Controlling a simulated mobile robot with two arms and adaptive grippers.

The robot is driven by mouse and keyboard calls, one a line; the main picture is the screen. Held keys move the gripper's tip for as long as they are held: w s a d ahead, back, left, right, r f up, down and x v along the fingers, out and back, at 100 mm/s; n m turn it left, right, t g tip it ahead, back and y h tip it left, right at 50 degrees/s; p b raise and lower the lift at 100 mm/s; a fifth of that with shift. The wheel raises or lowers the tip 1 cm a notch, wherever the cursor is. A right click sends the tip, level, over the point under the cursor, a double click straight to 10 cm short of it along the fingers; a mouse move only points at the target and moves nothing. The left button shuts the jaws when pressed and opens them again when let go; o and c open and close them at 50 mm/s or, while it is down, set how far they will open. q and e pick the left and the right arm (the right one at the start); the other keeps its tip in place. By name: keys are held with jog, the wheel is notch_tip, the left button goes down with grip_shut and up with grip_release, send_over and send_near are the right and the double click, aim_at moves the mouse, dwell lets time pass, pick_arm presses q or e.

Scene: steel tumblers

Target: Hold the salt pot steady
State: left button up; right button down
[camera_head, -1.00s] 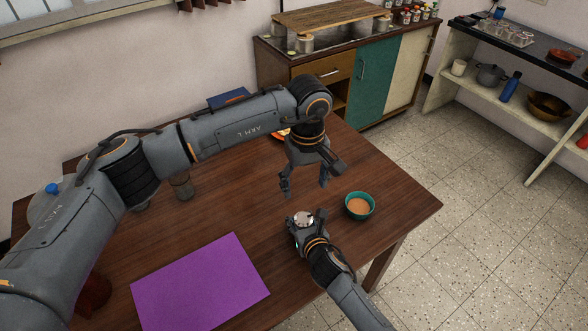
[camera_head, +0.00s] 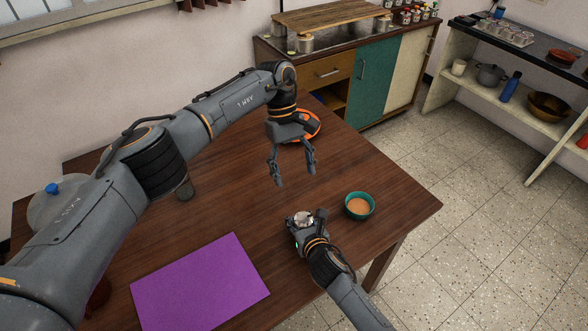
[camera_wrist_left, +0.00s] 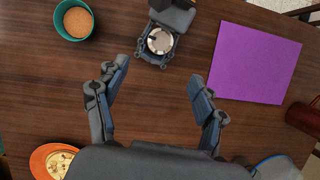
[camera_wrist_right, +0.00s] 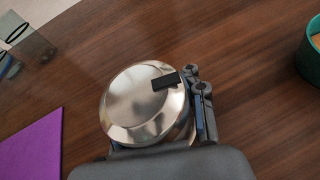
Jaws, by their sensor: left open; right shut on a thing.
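The salt pot (camera_head: 301,219) is a small round steel pot standing on the wooden table near its front right. In the right wrist view its shiny lid (camera_wrist_right: 140,98) shows a dark rectangular mark or tab. My right gripper (camera_head: 307,225) is shut around the pot's sides. Its fingers partly hide the pot's body. The pot also shows from above in the left wrist view (camera_wrist_left: 159,41). My left gripper (camera_head: 295,177) is open and empty, above the table, behind and apart from the pot.
A teal bowl (camera_head: 359,206) with orange-brown contents stands right of the pot. A purple mat (camera_head: 200,285) lies to the front left. An orange dish (camera_head: 312,122) is behind my left gripper. A small jar (camera_head: 184,188) stands further left. The table's right edge is beyond the bowl.

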dwell(0.4)
pick_arm(q)
jog(key=m+t+y, duration=0.1)
jog(key=m+t, duration=0.2)
jog(key=t, duration=0.1)
send_near(303, 218)
jog(key=f, duration=0.5)
jog(key=d+f, duration=0.1)
jog(key=f, duration=0.2)
jog(key=shift+w+f, duration=0.15)
jog(key=shift+f, duration=0.15)
